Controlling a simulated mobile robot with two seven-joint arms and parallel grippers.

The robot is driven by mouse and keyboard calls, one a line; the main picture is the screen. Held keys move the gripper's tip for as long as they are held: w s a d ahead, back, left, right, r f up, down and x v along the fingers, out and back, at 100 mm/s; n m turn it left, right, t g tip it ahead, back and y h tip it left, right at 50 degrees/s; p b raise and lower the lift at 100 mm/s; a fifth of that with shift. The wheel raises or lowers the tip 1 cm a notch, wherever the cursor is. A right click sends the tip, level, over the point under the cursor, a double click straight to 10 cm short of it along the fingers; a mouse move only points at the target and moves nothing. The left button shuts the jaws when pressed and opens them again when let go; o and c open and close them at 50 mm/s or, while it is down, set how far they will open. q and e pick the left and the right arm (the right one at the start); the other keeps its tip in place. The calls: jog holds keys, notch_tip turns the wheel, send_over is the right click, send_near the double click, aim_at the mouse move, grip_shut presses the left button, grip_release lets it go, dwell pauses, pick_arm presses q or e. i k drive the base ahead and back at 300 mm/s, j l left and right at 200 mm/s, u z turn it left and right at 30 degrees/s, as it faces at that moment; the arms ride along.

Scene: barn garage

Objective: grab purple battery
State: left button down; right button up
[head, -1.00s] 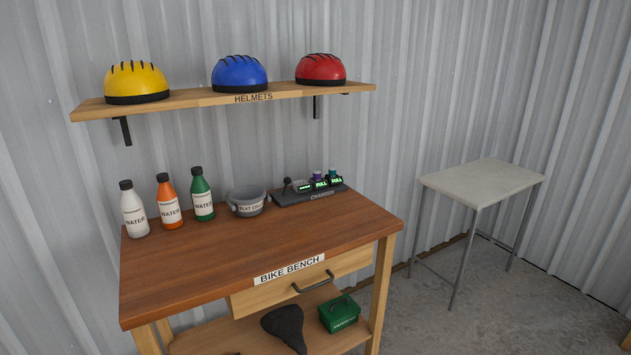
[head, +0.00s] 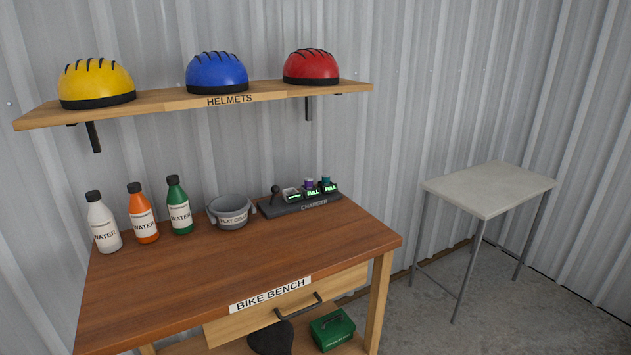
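The purple battery (head: 309,184) stands upright in the black charger (head: 290,207) at the back right of the bike bench. Only its purple top shows above a green-lit FULL display. A teal-topped battery (head: 326,182) stands to its right, also behind a FULL display. To the left are a slot with a dimmer display and a black lever with a round knob (head: 276,189). Neither of my grippers is in view.
A helmet shelf (head: 190,102) overhangs the back. The bench's front is clear. A bare grey table (head: 487,188) stands at right.

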aim_at(309, 181)
jog(key=i+l+u, duration=0.3)
jog(key=i+l, duration=0.4)
jog(key=i, duration=0.1)
